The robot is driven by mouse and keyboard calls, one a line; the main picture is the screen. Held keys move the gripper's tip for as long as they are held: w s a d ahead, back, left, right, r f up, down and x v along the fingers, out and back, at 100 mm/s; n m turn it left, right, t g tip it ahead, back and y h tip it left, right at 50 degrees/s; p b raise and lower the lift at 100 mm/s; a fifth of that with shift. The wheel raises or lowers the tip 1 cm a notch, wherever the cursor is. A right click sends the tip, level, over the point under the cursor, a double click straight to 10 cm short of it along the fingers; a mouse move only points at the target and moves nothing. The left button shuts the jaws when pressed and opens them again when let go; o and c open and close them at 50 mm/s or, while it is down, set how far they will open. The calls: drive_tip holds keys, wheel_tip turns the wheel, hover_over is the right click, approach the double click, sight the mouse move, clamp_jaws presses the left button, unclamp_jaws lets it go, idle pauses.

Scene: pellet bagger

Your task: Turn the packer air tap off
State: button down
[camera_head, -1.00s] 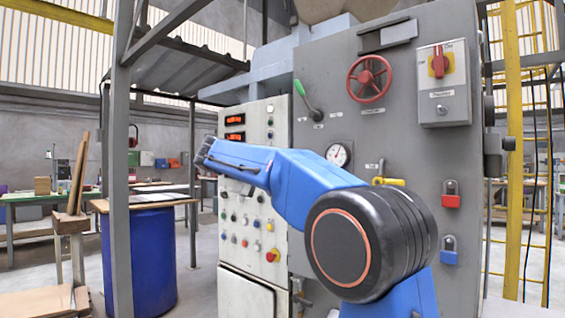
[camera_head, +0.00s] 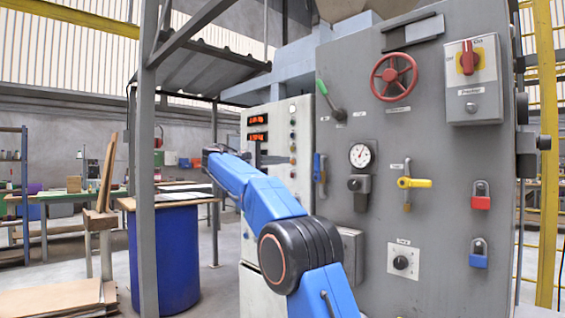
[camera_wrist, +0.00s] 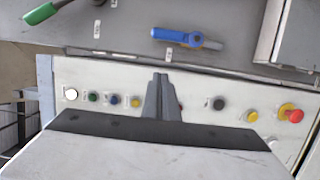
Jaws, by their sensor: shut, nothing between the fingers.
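Two lever taps are on the grey panel, and their labels are too small to read, so I cannot tell which is the packer air tap. The blue-handled tap (camera_head: 318,168) has its handle upright, near the panel's left edge. It also shows in the wrist view (camera_wrist: 180,38), beside a small label. The yellow-handled tap (camera_head: 416,183) has its handle lying level, pointing right. My gripper (camera_head: 212,152) is left of both taps in the head view. In the wrist view my gripper (camera_wrist: 160,76) is shut and empty, apart from the blue handle.
A green-handled lever (camera_head: 322,88) and red handwheel (camera_head: 394,76) are above the taps. Padlocks (camera_head: 480,196) hang at the right. The pale button panel (camera_wrist: 222,88) is behind my fingers. A grey post (camera_head: 146,200) and blue drum (camera_head: 172,255) stand left.

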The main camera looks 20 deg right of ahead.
sight(317, 167)
drive_tip(key=s+d, duration=0.3)
drive_tip(key=d, duration=0.5)
drive_tip(key=shift+d, duration=0.15)
idle(0.5)
